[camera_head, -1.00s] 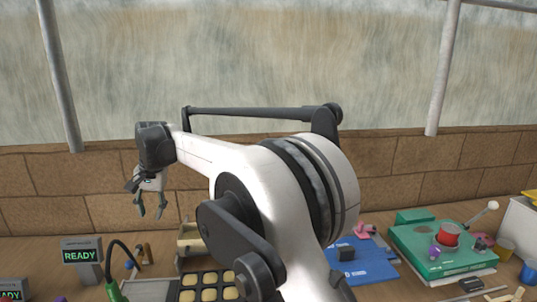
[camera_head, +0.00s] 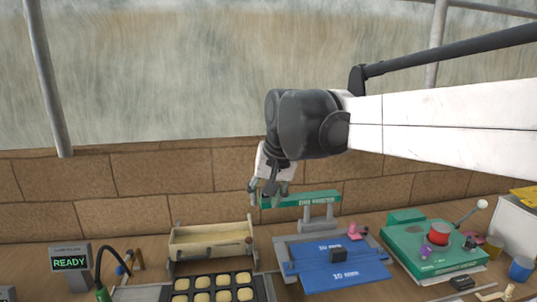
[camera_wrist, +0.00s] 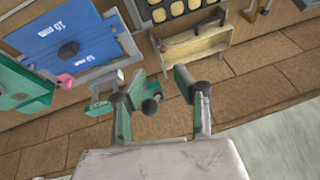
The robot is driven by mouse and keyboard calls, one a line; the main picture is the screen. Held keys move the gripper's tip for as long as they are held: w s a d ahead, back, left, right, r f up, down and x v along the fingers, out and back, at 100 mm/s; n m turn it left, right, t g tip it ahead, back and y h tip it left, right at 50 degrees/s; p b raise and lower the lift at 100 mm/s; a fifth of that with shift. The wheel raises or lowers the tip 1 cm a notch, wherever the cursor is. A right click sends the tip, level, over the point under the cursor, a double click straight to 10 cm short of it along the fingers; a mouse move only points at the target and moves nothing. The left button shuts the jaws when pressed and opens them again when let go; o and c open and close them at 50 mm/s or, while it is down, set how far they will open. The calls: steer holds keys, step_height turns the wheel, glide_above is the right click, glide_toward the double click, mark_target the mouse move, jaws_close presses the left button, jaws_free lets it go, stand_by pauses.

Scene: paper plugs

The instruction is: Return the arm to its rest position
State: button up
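My gripper (camera_head: 268,192) hangs from the black wrist in the middle of the head view, in front of the brick wall and above the back of the bench. In the wrist view my gripper (camera_wrist: 158,88) shows two green-padded fingers standing apart with nothing between them. It is open and empty. My white arm (camera_head: 440,120) reaches in from the right side of the head view.
Below are a wooden trough (camera_head: 210,242), a dark tray of pale plugs (camera_head: 212,282), a blue mat (camera_head: 345,273), a green sign on a stand (camera_head: 300,199) and a green board with a lever (camera_head: 432,250). A READY display (camera_head: 70,263) stands left.

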steer(key=s+d+f+t+h, duration=0.1)
steer(key=s+d+f, duration=0.4)
steer(key=s+d, duration=0.5)
steer(key=s+d+f+t+h, duration=0.1)
steer(key=s+d+f+t, duration=0.1)
steer(key=s+d+f, duration=0.4)
steer(key=s+d, duration=0.4)
steer(key=s, duration=0.2)
steer(key=shift+d+f, duration=0.15)
steer(key=shift+d, duration=0.15)
